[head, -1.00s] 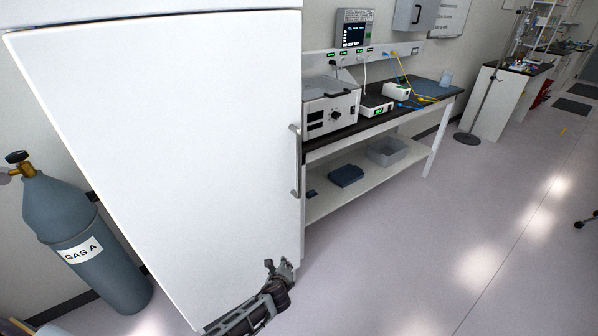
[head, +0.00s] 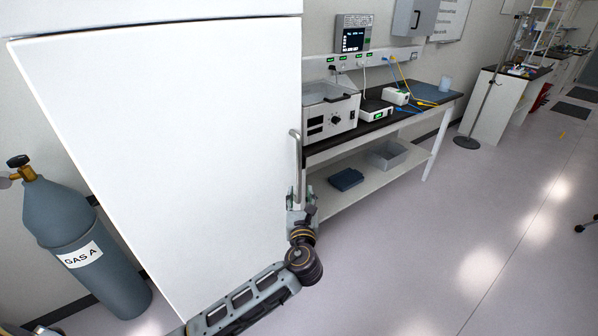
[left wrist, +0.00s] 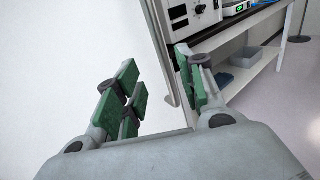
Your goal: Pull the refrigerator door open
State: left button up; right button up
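The white refrigerator door (head: 170,140) fills the left of the head view and appears shut. Its vertical metal handle (head: 296,152) is on the door's right edge. My left gripper (head: 302,193) is at the lower part of the handle, fingers pointing up along it. In the left wrist view, the green-padded fingers (left wrist: 157,68) are spread apart. The handle (left wrist: 164,60) shows between them, closer to the right finger, with a gap to the left finger. Whether either finger touches it is unclear. My right gripper is not in view.
A blue gas cylinder (head: 85,248) labelled GAS A stands left of the refrigerator. A lab bench (head: 400,140) with instruments and a lower shelf stands right behind the handle side.

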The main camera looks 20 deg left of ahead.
aim_at(299, 172)
pick_arm(q)
jog(key=x, duration=1.1)
jog(key=shift+w+a, duration=0.15)
jog(key=shift+w, duration=0.2)
jog(key=shift+w+a, duration=0.2)
jog(key=shift+w, duration=0.4)
jog(key=shift+w+a+f, duration=0.1)
jog(key=shift+w+a, duration=0.05)
jog(key=shift+w, duration=0.25)
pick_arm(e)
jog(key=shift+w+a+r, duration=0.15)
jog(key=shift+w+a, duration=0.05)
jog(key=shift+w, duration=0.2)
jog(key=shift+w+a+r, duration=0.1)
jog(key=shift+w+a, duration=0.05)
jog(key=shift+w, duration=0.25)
pick_arm(q)
grip_shut()
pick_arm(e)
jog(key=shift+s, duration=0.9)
